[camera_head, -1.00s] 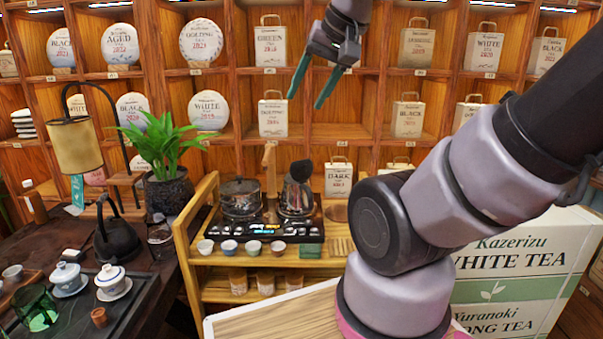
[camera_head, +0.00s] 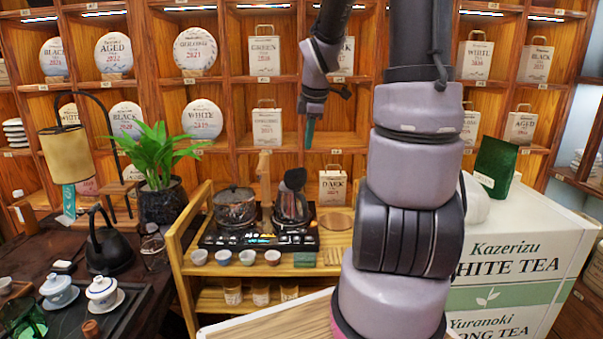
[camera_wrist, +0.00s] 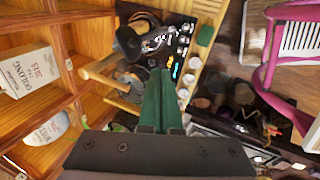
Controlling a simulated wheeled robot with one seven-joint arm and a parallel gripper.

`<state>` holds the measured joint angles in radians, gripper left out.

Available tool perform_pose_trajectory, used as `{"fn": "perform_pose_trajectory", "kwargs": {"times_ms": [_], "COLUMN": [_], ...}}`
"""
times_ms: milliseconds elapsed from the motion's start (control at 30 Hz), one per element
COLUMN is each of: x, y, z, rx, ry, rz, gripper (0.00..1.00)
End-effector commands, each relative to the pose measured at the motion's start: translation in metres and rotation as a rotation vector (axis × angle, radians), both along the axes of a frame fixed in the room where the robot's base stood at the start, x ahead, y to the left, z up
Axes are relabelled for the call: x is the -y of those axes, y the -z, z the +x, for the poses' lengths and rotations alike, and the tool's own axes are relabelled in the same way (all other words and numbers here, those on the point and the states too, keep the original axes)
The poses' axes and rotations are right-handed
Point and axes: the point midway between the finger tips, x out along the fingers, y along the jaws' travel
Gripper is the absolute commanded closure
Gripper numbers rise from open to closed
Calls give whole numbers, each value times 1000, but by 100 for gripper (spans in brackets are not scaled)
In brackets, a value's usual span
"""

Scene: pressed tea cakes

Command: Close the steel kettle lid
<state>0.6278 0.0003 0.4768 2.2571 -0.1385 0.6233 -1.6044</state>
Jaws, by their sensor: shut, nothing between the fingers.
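The steel kettle (camera_head: 291,208) stands on the black tea tray on the small wooden stand. Its dark lid (camera_head: 295,179) stands tilted up at the top of the kettle, open. The kettle also shows in the wrist view (camera_wrist: 157,40), with a dark round shape beside it that looks like the lid (camera_wrist: 128,42). My gripper (camera_head: 309,134) is in the air above and behind the kettle in the head view, clear of it. Its green fingers (camera_wrist: 162,98) are together and empty in the wrist view, pointing toward the stand.
A glass pot (camera_head: 235,207) stands left of the kettle, with several cups along the front. A tea package (camera_head: 333,187) stands right of it. A wooden post (camera_head: 264,178) rises behind. Shelves fill the back wall. A potted plant (camera_head: 160,160) and dark kettle (camera_head: 105,245) stand left.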

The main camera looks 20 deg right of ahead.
Motion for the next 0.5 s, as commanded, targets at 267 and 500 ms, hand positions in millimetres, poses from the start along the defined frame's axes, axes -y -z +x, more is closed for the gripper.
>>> {"fn": "perform_pose_trajectory", "kwargs": {"times_ms": [267,500], "x": [24,23], "y": [37,61], "z": [28,36], "rx": [-24,-26], "ry": [-324,-346], "rz": [-61,-63], "gripper": [100,100]}}
